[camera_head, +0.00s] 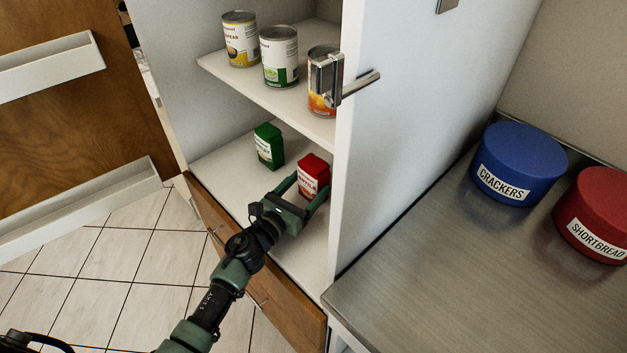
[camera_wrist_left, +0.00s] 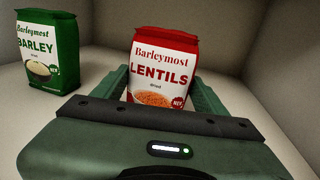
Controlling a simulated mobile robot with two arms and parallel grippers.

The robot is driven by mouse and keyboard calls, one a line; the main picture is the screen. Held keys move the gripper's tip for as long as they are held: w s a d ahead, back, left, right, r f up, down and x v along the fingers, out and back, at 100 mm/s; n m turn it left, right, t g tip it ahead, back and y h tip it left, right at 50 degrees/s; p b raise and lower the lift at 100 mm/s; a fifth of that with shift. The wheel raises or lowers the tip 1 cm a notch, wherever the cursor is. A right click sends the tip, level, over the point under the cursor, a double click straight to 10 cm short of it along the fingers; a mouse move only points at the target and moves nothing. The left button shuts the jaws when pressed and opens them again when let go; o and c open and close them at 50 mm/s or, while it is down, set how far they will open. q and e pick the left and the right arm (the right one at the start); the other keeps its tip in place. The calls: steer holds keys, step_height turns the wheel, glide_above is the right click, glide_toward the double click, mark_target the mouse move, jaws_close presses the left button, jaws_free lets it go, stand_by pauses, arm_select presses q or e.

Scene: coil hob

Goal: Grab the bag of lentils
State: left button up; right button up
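The bag of lentils (camera_head: 314,173) is a red and white packet standing upright on the lower shelf (camera_head: 230,178) of the open cupboard. In the left wrist view the lentils bag (camera_wrist_left: 163,68) faces me with its label readable. My left gripper (camera_head: 309,183) is open, with one finger on each side of the bag's lower part. In the left wrist view the gripper's fingers (camera_wrist_left: 165,86) stand spread around the bag; I cannot tell whether either touches it. My right gripper is in neither view.
A green barley packet (camera_head: 268,146) stands left of the lentils. Three cans (camera_head: 279,57) stand on the shelf above. A cupboard side panel (camera_head: 395,110) rises close on the right. Blue crackers (camera_head: 520,160) and red shortbread (camera_head: 597,212) tins sit on the counter.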

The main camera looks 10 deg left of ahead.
arm_select(q)
steer(key=shift+r, duration=0.15)
steer(key=c, duration=0.9)
